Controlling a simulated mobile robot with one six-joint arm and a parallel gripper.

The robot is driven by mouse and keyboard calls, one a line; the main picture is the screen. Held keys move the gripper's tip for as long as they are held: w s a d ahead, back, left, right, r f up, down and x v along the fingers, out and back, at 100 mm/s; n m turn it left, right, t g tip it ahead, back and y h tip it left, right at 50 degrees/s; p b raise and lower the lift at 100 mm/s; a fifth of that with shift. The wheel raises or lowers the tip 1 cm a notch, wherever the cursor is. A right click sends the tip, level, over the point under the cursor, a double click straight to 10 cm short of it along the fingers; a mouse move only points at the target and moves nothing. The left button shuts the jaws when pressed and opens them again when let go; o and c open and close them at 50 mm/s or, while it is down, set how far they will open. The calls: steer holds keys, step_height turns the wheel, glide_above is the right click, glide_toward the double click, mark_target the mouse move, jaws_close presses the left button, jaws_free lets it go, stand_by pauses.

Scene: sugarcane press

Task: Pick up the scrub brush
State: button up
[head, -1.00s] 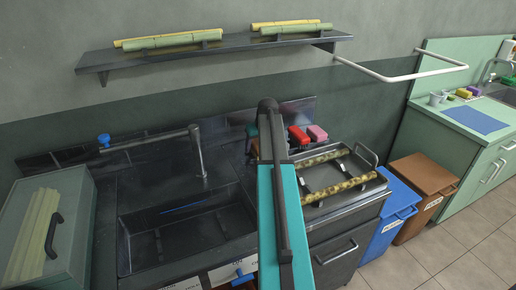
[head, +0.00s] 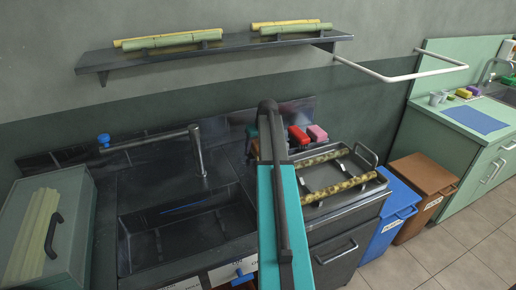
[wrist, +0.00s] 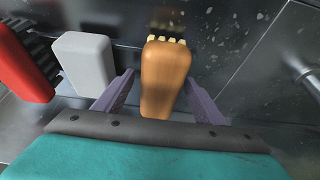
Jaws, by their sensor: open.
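In the wrist view a scrub brush (wrist: 166,78) with an orange-brown, wood-like body and pale bristles at its far end stands between the fingers of my gripper (wrist: 160,82). The two purple fingers are apart, one on each side of the brush. I cannot tell whether either finger touches it. A white-grey block (wrist: 84,62) sits just left of the left finger. A red brush (wrist: 22,66) with dark bristles lies further left. In the head view my arm hides the gripper and most of the brush.
The sink (head: 185,235) lies left of my arm, with a faucet (head: 197,150) behind it. Red (head: 298,135) and pink (head: 317,133) items stand at the back right. A metal tray (head: 345,185) holds two cane pieces (head: 340,189). A shelf (head: 230,45) hangs above.

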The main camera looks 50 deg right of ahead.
steer(key=shift+c, duration=0.3)
steer(key=c, duration=1.2)
steer(key=shift+r, duration=0.1)
steer(key=shift+r+b, duration=0.7)
steer(key=shift+r, duration=4.5)
